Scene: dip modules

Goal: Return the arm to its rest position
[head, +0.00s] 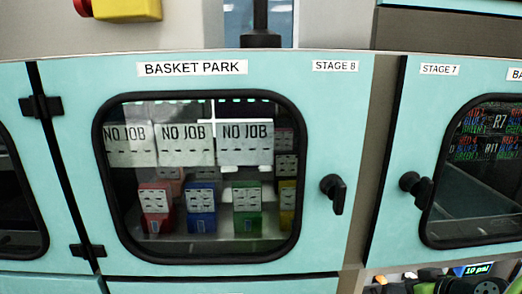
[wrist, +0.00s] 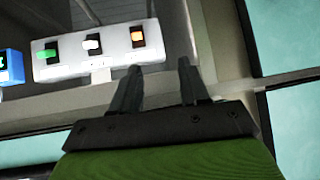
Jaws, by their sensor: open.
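My gripper (wrist: 158,82) shows in the wrist view with its two dark fingers spread apart and nothing between them. Its black mount and a green part of my arm fill the bottom of that view. The fingertips are close to a grey ledge below a white switch panel (wrist: 70,60); I cannot tell whether they touch anything. In the head view, a green and black part at the bottom right corner looks like my arm, and the fingers do not show there.
A closed teal door (head: 330,110) labelled BASKET PARK, STAGE 8 has a black handle (head: 334,194). Behind its window stand red, blue, green and yellow baskets under NO JOB cards. A STAGE 7 door (head: 400,130) is at right. The switch panel carries green, white and orange switches.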

